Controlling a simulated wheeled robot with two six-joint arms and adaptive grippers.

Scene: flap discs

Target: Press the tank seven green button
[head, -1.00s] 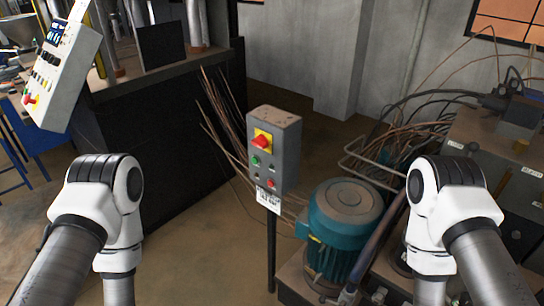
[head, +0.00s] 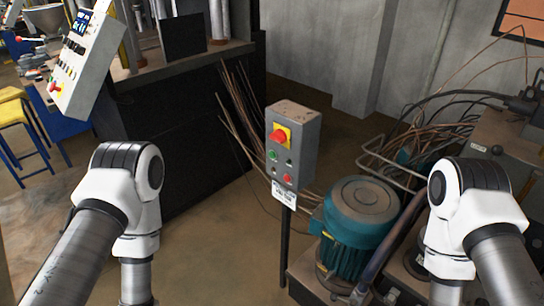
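A grey control box (head: 293,146) stands on a thin black post in the middle of the head view. It has a red knob on a yellow plate (head: 280,136) at the top. Below are a green button (head: 273,155) on the left, another small button on the right, and a red button (head: 288,178) lower down. A white label (head: 284,194) hangs beneath; its text is too small to read. Both my arms show at the lower left and lower right, apart from the box. Both my grippers are out of view.
A teal motor (head: 358,212) stands right of the post, with cables and pipes (head: 430,130) behind it. A dark machine (head: 190,140) with a tilted white control panel (head: 88,62) is at the left. Bare floor (head: 215,240) lies before the post.

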